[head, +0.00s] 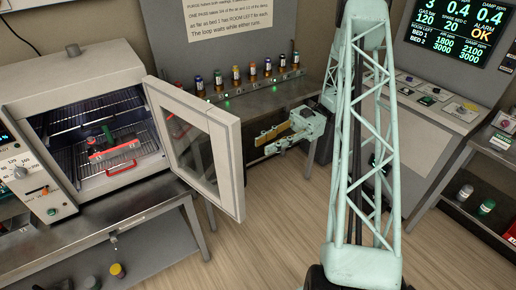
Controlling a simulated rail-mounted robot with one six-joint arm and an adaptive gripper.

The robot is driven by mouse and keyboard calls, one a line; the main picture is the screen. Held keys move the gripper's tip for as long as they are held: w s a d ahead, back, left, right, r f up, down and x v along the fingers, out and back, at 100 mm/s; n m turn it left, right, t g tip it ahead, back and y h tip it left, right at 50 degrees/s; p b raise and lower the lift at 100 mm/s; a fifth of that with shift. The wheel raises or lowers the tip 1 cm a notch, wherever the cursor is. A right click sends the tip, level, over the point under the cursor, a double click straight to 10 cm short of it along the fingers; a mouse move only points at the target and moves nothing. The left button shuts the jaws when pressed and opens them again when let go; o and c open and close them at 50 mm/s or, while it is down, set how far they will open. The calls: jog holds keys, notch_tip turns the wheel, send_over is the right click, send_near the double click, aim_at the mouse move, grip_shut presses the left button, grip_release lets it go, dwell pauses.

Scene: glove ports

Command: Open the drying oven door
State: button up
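The drying oven (72,125) is at the left on a bench. Its door (234,150), a pale frame with a glass pane, stands wide open, swung out to the right of the chamber. My gripper (263,146) is to the right of the door's outer edge, pointing left. Its two fingers are apart with nothing seen between them, and it appears clear of the door. The door's handle cannot be made out. Inside the oven, a red-handled tray (121,171) with small items sits on wire racks.
A back bench (262,98) holds a row of several capped bottles. An oven control panel (22,172) is at the left edge. A console with a display (462,32) stands at the right. Open wooden floor (275,235) lies in front of the door.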

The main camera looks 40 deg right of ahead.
jog(key=shift+d, duration=0.9)
